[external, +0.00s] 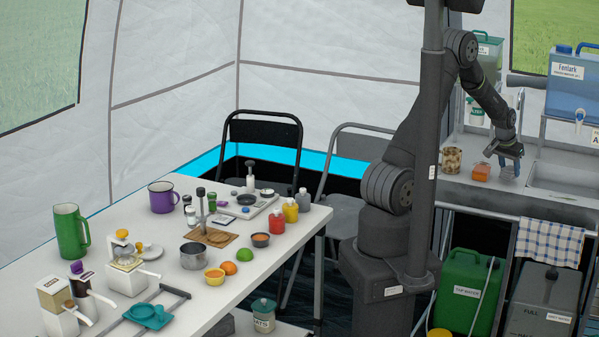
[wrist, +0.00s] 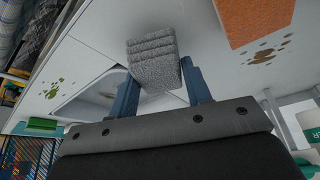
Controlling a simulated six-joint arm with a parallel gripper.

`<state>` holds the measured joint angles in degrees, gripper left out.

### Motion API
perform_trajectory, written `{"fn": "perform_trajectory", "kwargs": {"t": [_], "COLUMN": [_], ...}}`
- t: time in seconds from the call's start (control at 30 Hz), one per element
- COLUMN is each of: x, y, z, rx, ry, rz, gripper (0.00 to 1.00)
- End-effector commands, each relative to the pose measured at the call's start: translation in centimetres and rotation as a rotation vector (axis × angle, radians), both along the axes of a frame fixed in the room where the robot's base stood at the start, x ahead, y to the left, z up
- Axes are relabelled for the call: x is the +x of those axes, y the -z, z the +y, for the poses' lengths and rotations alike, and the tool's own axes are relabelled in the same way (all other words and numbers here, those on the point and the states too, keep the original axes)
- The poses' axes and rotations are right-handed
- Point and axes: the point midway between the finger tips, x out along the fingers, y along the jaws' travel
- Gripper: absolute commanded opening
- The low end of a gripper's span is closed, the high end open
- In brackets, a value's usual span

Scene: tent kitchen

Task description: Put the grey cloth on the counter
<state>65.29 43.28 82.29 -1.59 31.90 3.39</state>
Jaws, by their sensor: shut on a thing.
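The grey cloth (wrist: 153,60) is a small folded, layered block with a rough surface. In the wrist view it sits between the two blue fingers of my gripper (wrist: 160,88), which is shut on it. In the external view my gripper (external: 510,160) points down over the counter (external: 462,188), beside the sink, and the cloth is hard to make out there. The counter also shows as a pale surface in the wrist view (wrist: 100,35). I cannot tell whether the cloth touches it.
An orange block (external: 481,172) lies just left of my gripper, also seen in the wrist view (wrist: 255,18). The sink basin (external: 565,178) is to the right. A checked towel (external: 550,242) hangs in front. A blue water container (external: 572,85) stands above.

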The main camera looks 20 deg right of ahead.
Motion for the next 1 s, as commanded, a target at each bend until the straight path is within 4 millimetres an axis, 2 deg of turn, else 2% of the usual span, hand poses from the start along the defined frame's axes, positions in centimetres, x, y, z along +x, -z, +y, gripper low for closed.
{"fn": "perform_trajectory", "kwargs": {"t": [0.03, 0.1, 0.47, 0.5, 0.6, 0.87, 1.0], "x": [0.0, 0.0, 0.0, 0.0, 0.0, 0.0, -0.1], "y": [0.9, 1.6, 2.0, 2.0, 2.0, 1.9, 1.2], "z": [0.1, 0.0, 0.0, 0.0, 0.0, 0.0, 0.1], "rx": [0.004, 0.001, 0.001, 0.001, 0.001, 0.000, -0.002], "ry": [0.000, 0.000, 0.000, 0.000, 0.000, 0.000, 0.000], "rz": [0.002, 0.000, 0.000, 0.000, 0.000, 0.000, -0.001], "gripper": [0.23, 0.23, 0.23, 0.49, 0.66, 0.66, 0.66]}}
